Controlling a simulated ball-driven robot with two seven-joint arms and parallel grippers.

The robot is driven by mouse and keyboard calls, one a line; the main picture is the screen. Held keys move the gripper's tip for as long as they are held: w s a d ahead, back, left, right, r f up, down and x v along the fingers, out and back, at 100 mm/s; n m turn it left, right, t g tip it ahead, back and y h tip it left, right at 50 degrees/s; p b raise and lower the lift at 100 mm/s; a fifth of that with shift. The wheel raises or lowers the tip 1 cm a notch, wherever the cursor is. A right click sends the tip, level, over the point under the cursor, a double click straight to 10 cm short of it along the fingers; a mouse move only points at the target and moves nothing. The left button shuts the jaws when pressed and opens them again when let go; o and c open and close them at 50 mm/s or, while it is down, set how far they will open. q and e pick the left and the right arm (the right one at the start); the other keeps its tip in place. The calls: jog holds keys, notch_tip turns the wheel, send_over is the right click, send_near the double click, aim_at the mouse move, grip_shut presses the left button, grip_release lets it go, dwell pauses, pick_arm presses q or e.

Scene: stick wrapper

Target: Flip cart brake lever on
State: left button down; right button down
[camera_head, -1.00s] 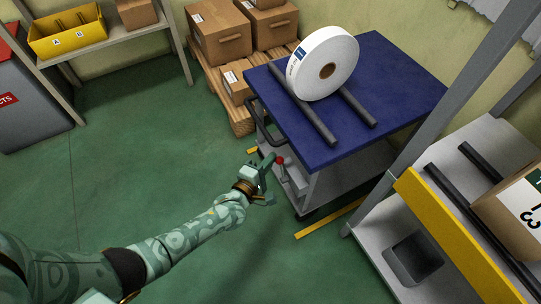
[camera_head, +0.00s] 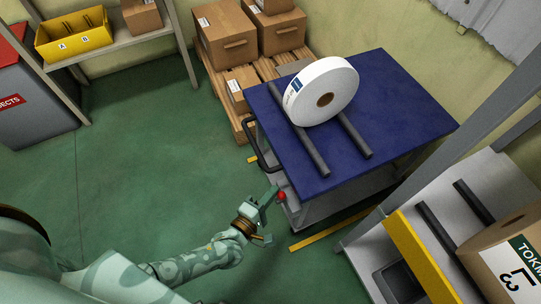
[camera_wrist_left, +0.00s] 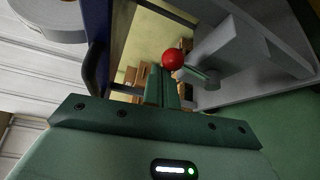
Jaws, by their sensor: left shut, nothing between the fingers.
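The cart (camera_head: 345,125) has a blue top and a grey lower frame. Its brake lever ends in a red ball knob (camera_head: 281,196), low at the cart's near left corner. In the left wrist view the red knob (camera_wrist_left: 173,59) sits on a thin rod that runs to a grey bracket (camera_wrist_left: 222,48). My left gripper (camera_head: 270,197) is shut and empty, its fingertips right beside the knob. In the left wrist view the closed fingers (camera_wrist_left: 164,88) point toward the knob, just below it; whether they touch cannot be told. My right gripper is not in view.
A white roll (camera_head: 321,91) rests on two dark bars on the cart top. A black handle (camera_head: 259,147) sticks out at the cart's left. Boxes on a pallet (camera_head: 240,125) stand behind. A yellow-edged rack (camera_head: 418,262) is at the right. Green floor is free at the left.

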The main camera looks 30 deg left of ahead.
pick_arm(q)
jog(key=shift+s+d+f, duration=0.15)
jog(key=shift+s+d, duration=0.25)
jog(key=shift+d, duration=0.1)
jog(key=shift+s+d+f, duration=0.15)
jog(key=shift+s+d, duration=0.25)
jog(key=shift+d, duration=0.1)
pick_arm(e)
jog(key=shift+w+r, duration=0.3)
pick_arm(q)
jog(key=shift+s+d+f, duration=0.1)
jog(key=shift+d, duration=0.05)
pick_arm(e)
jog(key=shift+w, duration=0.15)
